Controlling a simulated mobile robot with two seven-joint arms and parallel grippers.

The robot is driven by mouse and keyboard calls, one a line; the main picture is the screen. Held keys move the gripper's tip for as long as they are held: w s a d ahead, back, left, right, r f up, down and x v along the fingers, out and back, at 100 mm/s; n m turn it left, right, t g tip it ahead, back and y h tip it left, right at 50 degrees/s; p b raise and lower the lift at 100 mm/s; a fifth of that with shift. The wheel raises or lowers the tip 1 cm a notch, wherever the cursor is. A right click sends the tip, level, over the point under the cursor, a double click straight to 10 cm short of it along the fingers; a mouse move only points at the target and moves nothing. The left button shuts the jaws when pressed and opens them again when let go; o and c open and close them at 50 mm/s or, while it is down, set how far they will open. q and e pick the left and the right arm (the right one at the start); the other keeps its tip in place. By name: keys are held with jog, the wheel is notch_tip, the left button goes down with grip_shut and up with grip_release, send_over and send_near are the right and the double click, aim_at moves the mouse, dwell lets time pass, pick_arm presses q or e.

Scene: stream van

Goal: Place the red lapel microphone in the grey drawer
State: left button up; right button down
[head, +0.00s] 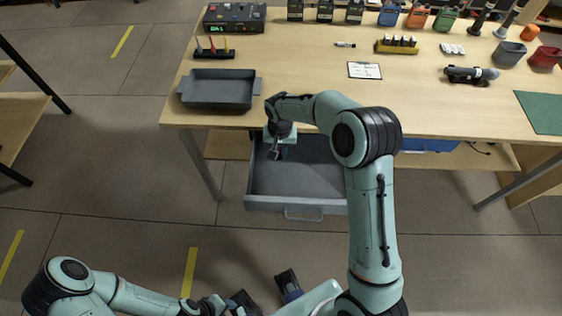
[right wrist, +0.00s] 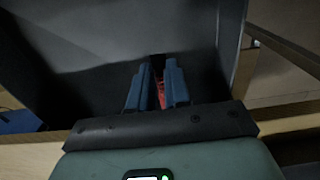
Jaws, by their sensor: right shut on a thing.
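My right gripper (head: 274,153) is over the left part of the open grey drawer (head: 300,203), pointing down into it. In the right wrist view its two blue fingers (right wrist: 157,85) are shut on the red lapel microphone (right wrist: 161,95), of which only a narrow red strip shows. The microphone cannot be made out in the head view. The drawer's grey inside (right wrist: 110,45) also fills much of the right wrist view. My left gripper (head: 243,302) is low at the bottom edge of the head view, away from the drawer, and its jaws are unclear.
The drawer hangs out under the wooden table (head: 310,65). A dark grey tray (head: 220,89) stands on the table above the drawer's left side. A clipboard (head: 364,70), a black-and-grey device (head: 470,75) and cups (head: 510,53) lie farther right. The floor left of the drawer is clear.

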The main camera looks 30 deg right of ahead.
aim_at(280, 167)
jog(key=shift+f, duration=3.5)
jog(key=shift+f, duration=0.15)
jog(key=c, duration=1.1)
grip_release()
notch_tip(280, 167, up, 12)
jog(key=shift+r, duration=0.15)
